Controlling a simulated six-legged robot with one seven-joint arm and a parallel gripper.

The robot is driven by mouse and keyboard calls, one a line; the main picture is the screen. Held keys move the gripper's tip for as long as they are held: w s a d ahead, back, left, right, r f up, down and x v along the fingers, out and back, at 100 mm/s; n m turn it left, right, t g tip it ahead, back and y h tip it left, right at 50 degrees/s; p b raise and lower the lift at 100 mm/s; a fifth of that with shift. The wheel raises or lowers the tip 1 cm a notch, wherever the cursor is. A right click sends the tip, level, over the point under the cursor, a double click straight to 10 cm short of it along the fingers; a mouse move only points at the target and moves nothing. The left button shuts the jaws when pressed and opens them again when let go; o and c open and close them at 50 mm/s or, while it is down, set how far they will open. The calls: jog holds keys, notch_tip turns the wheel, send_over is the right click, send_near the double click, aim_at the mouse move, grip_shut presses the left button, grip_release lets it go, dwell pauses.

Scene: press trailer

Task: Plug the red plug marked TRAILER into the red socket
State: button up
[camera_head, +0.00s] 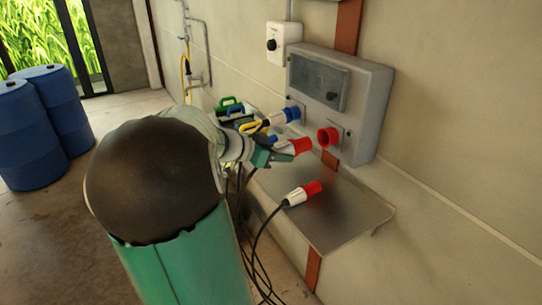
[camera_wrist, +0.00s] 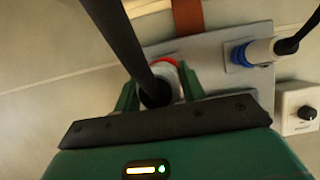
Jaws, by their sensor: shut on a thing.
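My gripper (camera_head: 268,154) is shut on a plug with a white body and red front (camera_head: 294,147), held up before the grey wall box. In the wrist view, the green fingers (camera_wrist: 160,90) grip this plug's pale body (camera_wrist: 168,72) from both sides, and its black cable runs up and left. The red socket (camera_head: 328,137) sticks out of the box's lower front. The held plug's red end points towards it, with a small gap in the head view. A second red-and-white plug (camera_head: 303,193) lies on the metal shelf. No marking is readable on either plug.
A blue plug (camera_head: 285,116) sits at the grey box (camera_head: 365,105), left of the red socket; it also shows in the wrist view (camera_wrist: 255,52). The metal shelf (camera_head: 340,215) lies below. A white switch box (camera_head: 284,43) is above. Black cables hang beside my arm. Blue barrels (camera_head: 50,110) stand far left.

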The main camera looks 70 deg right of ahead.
aim_at(307, 144)
jog(key=shift+s+d, duration=1.4)
jog(key=shift+d, duration=0.2)
jog(key=shift+s+d, duration=1.8)
jog(key=shift+d, duration=0.2)
dwell(1.1)
jog(key=o, duration=1.2)
jog(key=v, duration=1.3)
jog(key=shift+w+a+r, duration=0.2)
jog(key=shift+w, duration=0.05)
